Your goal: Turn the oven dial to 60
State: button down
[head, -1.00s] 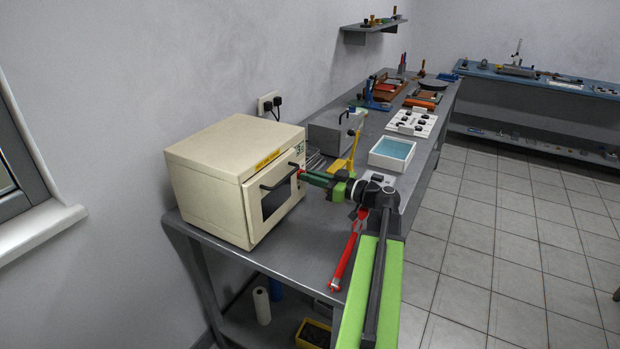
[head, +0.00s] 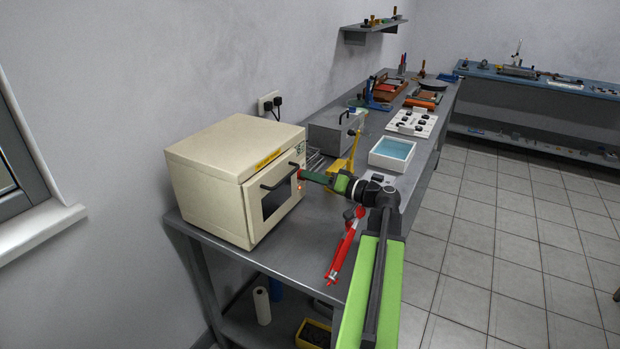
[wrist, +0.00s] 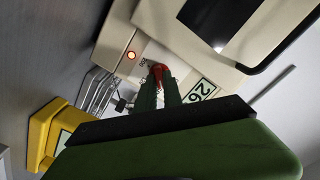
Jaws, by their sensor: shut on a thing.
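The cream oven (head: 210,195) stands at the near left end of the bench, its door facing right. My gripper (head: 303,175) reaches its control strip from the right, beside the door handle. In the wrist view my gripper (wrist: 160,88) is shut on the red oven dial (wrist: 158,71), whose scale is mostly hidden by the fingers. I cannot read the dial's setting. An orange lamp (wrist: 130,55) glows beside the dial; it also shows below my fingertips in the head view (head: 299,186). A green-bordered label (wrist: 201,90) appears to read 26.
A yellow stand (head: 345,165), a grey box (head: 335,130) and a white tray with blue contents (head: 392,164) are behind my arm. A red tool (head: 345,245) lies on the bench in front of it. The bench front (head: 285,255) is bare.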

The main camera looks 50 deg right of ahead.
jog(key=shift+s+f+m, duration=0.1)
jog(key=shift+m, duration=1.4)
jog(key=c, duration=1.5)
grip_release()
notch_tip(320, 180, up, 5)
jog(key=p, duration=0.5)
jog(key=shift+d, duration=0.1)
jog(key=shift+s+d+r+p, duration=0.6)
jog(key=shift+s+r+p, duration=0.4)
jog(key=shift+s, duration=0.85)
jog(key=shift+s+d+r+p, duration=0.55)
jog(key=shift+s+r+p, duration=0.45)
jog(key=shift+s, duration=0.85)
jog(key=shift+s+d+r+p, duration=0.6)
jog(key=shift+s+r+p, duration=0.4)
jog(key=shift+s, duration=0.85)
